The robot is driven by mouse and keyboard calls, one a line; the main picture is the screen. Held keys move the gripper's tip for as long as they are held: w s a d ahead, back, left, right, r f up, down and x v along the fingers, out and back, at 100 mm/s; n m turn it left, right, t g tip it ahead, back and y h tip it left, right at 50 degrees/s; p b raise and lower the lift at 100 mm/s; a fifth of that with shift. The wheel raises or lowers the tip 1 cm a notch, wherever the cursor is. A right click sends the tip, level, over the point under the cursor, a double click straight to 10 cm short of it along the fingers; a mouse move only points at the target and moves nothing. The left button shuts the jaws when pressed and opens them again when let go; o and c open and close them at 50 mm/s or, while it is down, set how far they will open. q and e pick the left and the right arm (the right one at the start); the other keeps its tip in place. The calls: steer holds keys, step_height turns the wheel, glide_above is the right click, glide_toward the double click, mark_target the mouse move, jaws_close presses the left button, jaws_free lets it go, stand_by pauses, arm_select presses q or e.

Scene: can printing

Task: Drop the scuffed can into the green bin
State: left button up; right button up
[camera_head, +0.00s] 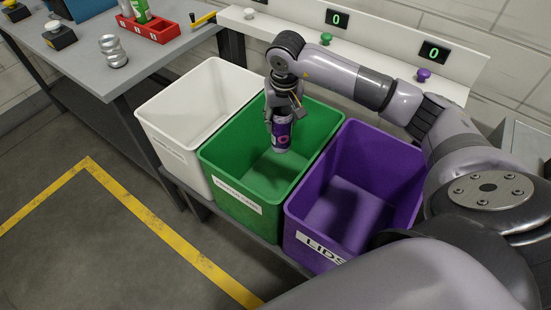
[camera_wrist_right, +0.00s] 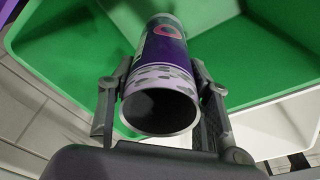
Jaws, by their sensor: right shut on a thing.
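The can (camera_head: 281,138) is purple with a pinkish ring mark and a pale patterned band. It hangs in my right gripper (camera_head: 281,112), over the opening of the green bin (camera_head: 237,207). In the right wrist view the can (camera_wrist_right: 163,75) sits between the two fingers of my right gripper (camera_wrist_right: 162,100), its open end facing the camera. The green bin (camera_wrist_right: 65,38) fills the background there, and its floor under the can looks empty. Whether the can is scuffed is hard to tell from the print. My left gripper is not in view.
A white bin (camera_head: 160,140) stands left of the green one, and a purple bin (camera_head: 300,222) labelled LIDS stands right. A grey bench (camera_head: 165,62) at upper left holds a red rack (camera_head: 150,27) and silver pieces (camera_head: 113,52). A shelf with buttons and counters runs behind.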

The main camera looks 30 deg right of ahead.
steer(key=o, duration=0.8)
steer(key=shift+o, duration=0.2)
steer(key=r, duration=0.4)
steer(key=s+r, duration=0.1)
steer(key=r, duration=0.7)
steer(key=shift+s+a, duration=0.3)
steer(key=shift+a, duration=0.05)
